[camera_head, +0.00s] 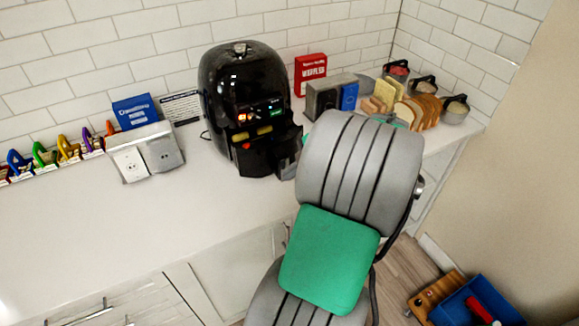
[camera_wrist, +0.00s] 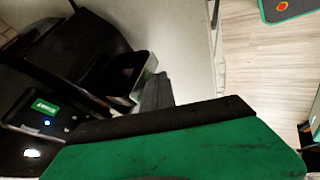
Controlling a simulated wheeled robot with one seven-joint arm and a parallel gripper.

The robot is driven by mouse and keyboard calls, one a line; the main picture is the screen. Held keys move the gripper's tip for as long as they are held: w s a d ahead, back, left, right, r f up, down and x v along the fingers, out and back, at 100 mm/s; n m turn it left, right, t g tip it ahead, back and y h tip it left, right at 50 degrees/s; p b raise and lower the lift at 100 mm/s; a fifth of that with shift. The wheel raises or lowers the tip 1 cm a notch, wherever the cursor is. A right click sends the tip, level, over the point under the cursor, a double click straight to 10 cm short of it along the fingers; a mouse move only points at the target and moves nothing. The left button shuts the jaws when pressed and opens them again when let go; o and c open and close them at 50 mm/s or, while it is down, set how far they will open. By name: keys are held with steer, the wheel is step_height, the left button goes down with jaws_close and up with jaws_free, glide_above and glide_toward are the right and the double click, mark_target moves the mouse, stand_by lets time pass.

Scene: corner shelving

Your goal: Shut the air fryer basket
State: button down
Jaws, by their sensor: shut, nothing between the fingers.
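The black air fryer (camera_head: 235,85) stands on the white counter against the tiled wall. Its basket (camera_head: 258,158) sticks out at the front, partly pulled out. In the wrist view the basket (camera_wrist: 124,78) shows an open top with a dark inside. The fryer's lit panel shows at the lower left of the wrist view. My gripper (camera_head: 289,160) is shut and empty at the right side of the basket, mostly hidden by my arm in the head view. Its grey fingers (camera_wrist: 155,93) are close beside the basket in the wrist view; I cannot tell whether they touch.
A grey toaster (camera_head: 322,98), bread slices (camera_head: 415,112) and several pots stand right of the fryer. A white socket box (camera_head: 145,152) and coloured clips stand to the left. The counter (camera_head: 150,220) in front is clear. A blue crate (camera_head: 470,305) is on the floor.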

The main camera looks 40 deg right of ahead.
mark_target(280, 145)
steer(key=shift+w+d, duration=0.15)
steer(key=shift+w, duration=0.3)
steer(key=w, duration=0.3)
steer(key=w+d+b, duration=0.1)
steer(key=w, duration=0.1)
steer(key=w+d+b, duration=0.1)
steer(key=w, duration=0.2)
steer(key=shift+w+d, duration=0.25)
steer(key=shift+w, duration=0.1)
steer(key=shift+w+d, duration=0.1)
steer(key=shift+w, duration=0.15)
steer(key=shift+r, duration=0.15)
